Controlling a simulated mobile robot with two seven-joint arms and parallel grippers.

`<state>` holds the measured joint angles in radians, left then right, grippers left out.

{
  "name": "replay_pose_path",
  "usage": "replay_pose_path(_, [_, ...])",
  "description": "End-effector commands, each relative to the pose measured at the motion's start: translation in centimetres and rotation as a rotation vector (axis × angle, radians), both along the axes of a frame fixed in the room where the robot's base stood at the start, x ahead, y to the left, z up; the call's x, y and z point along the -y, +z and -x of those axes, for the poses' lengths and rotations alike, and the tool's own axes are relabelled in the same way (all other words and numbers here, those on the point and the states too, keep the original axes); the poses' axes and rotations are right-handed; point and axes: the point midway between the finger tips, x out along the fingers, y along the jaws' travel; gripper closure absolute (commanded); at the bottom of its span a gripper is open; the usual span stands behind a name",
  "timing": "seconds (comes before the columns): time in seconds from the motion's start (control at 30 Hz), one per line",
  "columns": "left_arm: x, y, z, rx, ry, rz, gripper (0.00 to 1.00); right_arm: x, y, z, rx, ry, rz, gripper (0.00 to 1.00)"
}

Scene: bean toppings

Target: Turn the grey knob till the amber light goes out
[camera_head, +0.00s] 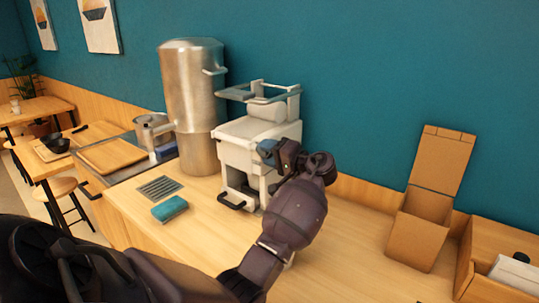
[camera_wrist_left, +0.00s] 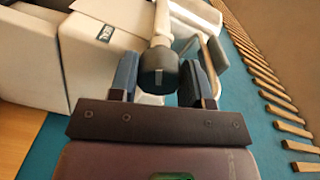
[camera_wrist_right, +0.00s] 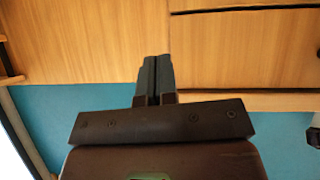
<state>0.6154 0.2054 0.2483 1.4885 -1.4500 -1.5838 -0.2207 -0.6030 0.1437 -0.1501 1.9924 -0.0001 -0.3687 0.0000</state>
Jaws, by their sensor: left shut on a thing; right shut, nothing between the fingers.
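In the head view my left gripper (camera_head: 268,150) is at the machine (camera_head: 236,142) and hides the knob. My right gripper (camera_wrist_right: 155,68) is shut and empty, in front of wooden panels.
A tall steel urn (camera_head: 192,110) stands just left of the machine. A teal sponge (camera_head: 170,209) and a drain grate (camera_head: 159,187) are on the counter. An open cardboard box (camera_head: 424,225) stands at right. The counter between is largely clear.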

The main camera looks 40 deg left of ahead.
Motion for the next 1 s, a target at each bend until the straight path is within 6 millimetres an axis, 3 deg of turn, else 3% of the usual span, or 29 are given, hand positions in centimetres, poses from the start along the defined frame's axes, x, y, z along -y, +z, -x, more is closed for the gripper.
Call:
replay_pose_path(0.37, [0.1, -0.2, 0.0, 0.0, 0.0, 0.004, 0.8, -0.1, 0.4, -0.6, 0.014, 0.003, -0.001, 1.0])
replay_pose_path(0.4, [0.1, -0.2, 0.0, 0.0, 0.0, 0.004, 0.5, -0.1, 0.3, -0.6, 0.013, 0.003, -0.001, 1.0])
replay_pose_path(0.53, [0.0, -0.1, 0.0, 0.0, 0.0, 0.002, 0.31, -0.1, 0.1, -0.4, 0.007, 0.002, 0.0, 1.0])
replay_pose_path(0.83, [0.2, -0.1, 0.0, 0.001, 0.0, 0.001, 0.31, 0.1, -0.5, 0.5, -0.014, -0.003, -0.001, 1.0])
replay_pose_path(1.0, [1.7, -0.1, -0.2, 0.001, -0.001, 0.002, 0.31, 0.1, -0.7, 0.6, -0.016, -0.004, -0.001, 1.0])
